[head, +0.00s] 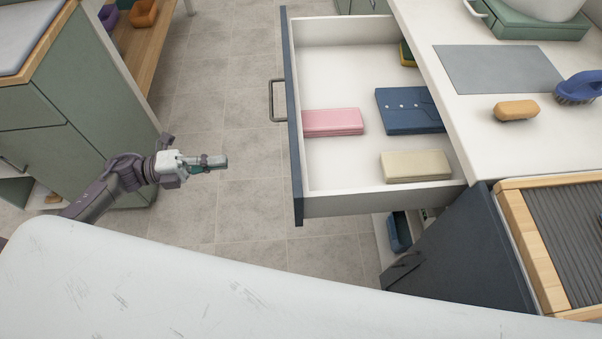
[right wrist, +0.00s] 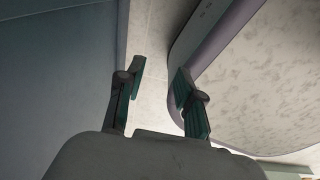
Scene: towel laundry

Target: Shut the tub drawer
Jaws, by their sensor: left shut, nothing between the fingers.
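A drawer (head: 292,150) stands pulled far out from the counter in the head view. It has a dark blue front, white walls and a grey bar handle (head: 273,101) facing left.
The counter (head: 480,120) at the right holds a grey mat (head: 497,69), an orange sponge (head: 516,110) and a blue brush (head: 578,88). A dark open door panel (head: 465,255) stands below the drawer. Tiled floor (head: 235,70) is clear left of the drawer. A green cabinet (head: 85,110) stands at left.

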